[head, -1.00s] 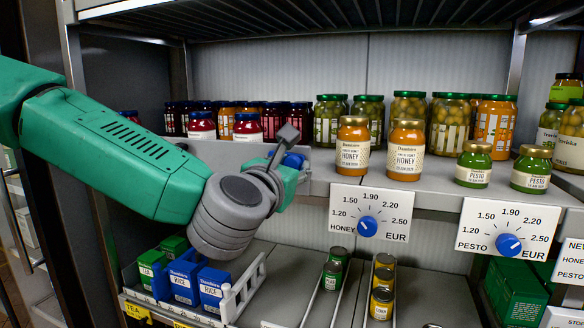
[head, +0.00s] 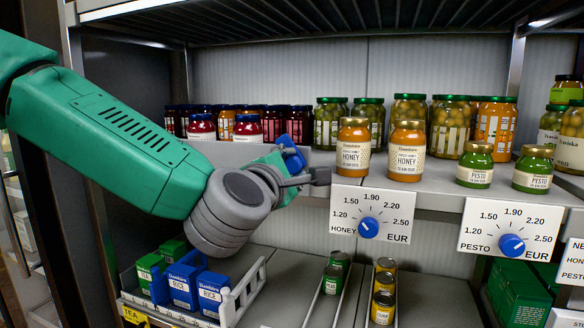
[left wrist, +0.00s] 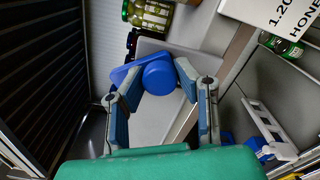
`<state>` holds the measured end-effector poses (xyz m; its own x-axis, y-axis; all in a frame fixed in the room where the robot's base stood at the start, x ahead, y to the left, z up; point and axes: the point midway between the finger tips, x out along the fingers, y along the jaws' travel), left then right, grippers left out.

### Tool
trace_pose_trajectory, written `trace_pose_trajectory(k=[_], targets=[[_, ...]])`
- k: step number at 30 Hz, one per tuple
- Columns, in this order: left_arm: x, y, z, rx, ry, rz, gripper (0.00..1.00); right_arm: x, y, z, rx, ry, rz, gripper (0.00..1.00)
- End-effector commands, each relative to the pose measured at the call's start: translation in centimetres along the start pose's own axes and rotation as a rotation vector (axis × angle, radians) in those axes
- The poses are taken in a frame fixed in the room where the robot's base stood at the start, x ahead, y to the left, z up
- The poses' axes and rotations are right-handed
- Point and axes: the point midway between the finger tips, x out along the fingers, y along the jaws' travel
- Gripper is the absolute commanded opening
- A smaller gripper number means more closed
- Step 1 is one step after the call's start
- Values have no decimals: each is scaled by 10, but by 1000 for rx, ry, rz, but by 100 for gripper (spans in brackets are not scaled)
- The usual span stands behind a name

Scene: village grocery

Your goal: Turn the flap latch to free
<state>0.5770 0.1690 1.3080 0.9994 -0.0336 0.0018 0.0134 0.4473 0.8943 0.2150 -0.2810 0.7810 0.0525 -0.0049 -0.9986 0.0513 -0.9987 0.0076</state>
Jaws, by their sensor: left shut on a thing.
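The blue flap latch (head: 292,155) sits at the front edge of the upper shelf, left of the honey jars. In the left wrist view the latch (left wrist: 160,78) shows a round knob with a flat blue arm reaching to the left. My left gripper (left wrist: 157,84) has its two fingers around the knob, one on each side, and is shut on it. In the head view my left gripper (head: 284,168) partly hides the latch. A light grey panel (left wrist: 150,118) lies behind the latch. My right gripper is not in view.
Honey jars (head: 354,147) stand just right of the latch, with pesto jars (head: 475,165) further right. A honey dial sign (head: 370,214) hangs from the shelf edge. Blue rice boxes (head: 186,281) stand in a rack (head: 245,290) below my arm.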

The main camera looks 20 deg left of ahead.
Motion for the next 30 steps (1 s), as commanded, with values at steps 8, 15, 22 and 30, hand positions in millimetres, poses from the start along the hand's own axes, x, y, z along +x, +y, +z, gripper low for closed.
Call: trace_pose_trajectory(k=[8, 15, 22, 30], targets=[[0, -2, -2, 261, 4, -6, 0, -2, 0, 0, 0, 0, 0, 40], [0, -3, -2, 447, 2, -8, 0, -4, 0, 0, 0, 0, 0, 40], [0, -3, -2, 568, 2, -10, 0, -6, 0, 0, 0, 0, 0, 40], [0, -4, -2, 630, 2, -11, 0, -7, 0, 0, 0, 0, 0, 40]])
